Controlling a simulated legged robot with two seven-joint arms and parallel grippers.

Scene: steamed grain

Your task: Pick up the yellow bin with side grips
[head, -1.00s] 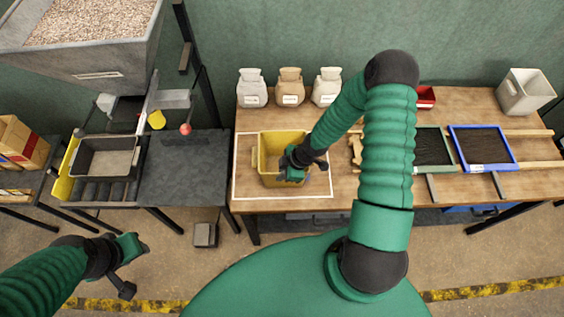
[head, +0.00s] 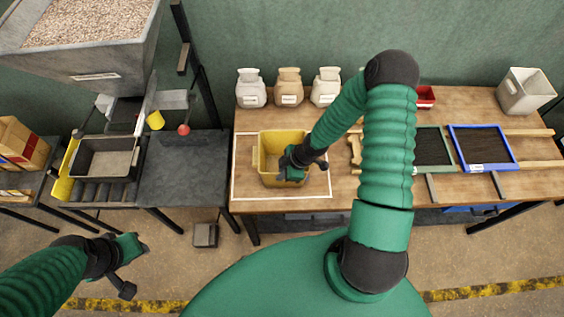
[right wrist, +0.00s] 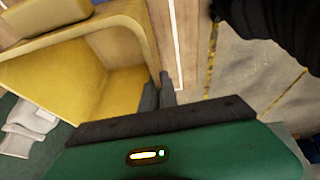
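The yellow bin (head: 268,160) stands upright on the wooden table in the head view, inside a white outline, with a grip on its left side. My right gripper (head: 293,168) is at its front right part and hides some of it. In the right wrist view the bin's yellow wall (right wrist: 110,50) runs down between my two dark fingers (right wrist: 158,93). One finger is inside and one outside, close together on the wall. My left gripper (head: 133,266) is away from the bin, over the floor at lower left; its finger opening is unclear.
Several sacks (head: 289,87) stand behind the bin. Framed soil trays (head: 484,147) and a pale bin (head: 524,91) are at the right. At the left are a dark bench (head: 185,170), a roller stand with a grey tray (head: 105,158), and a grain hopper (head: 95,60).

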